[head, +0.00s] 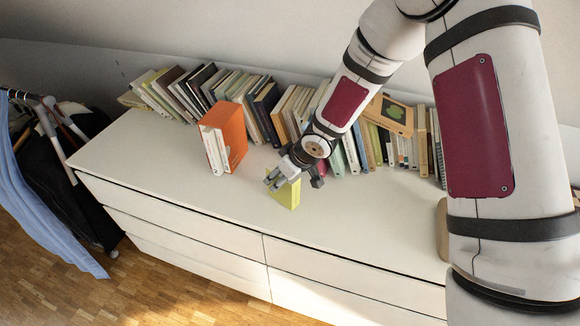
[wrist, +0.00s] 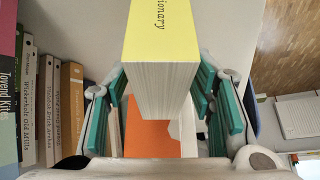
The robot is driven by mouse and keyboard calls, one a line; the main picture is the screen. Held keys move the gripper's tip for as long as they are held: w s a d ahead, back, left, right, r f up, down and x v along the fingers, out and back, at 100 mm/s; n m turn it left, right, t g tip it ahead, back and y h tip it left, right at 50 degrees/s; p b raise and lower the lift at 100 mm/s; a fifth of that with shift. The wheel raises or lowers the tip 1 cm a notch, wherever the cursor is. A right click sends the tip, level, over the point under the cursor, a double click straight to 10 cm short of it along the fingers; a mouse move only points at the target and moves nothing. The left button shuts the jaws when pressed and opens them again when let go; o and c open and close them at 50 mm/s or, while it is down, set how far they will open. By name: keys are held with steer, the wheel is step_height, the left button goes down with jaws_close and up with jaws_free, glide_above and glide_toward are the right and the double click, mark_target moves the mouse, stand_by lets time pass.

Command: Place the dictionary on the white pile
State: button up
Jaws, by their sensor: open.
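The dictionary is a yellow book (head: 288,196) standing upright on the dresser top; in the wrist view its yellow face (wrist: 160,35) reads "ionary" above a block of white pages. My gripper (head: 281,178) is at the book, open. In the wrist view its teal finger pads are on both sides of the book, with a narrow gap visible at each side. A group of white books (head: 211,150) stands upright against an orange book (head: 232,138) to the left; I cannot tell if this is the white pile.
A long row of books (head: 290,108) lines the back of the white dresser (head: 150,170). A wooden box with a green shape (head: 393,115) lies on top of some books. Clothes (head: 50,190) hang at the left. The dresser's front and left top are clear.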

steer(key=p+v, duration=0.1)
steer(key=v, duration=0.9)
steer(key=shift+p, duration=0.4)
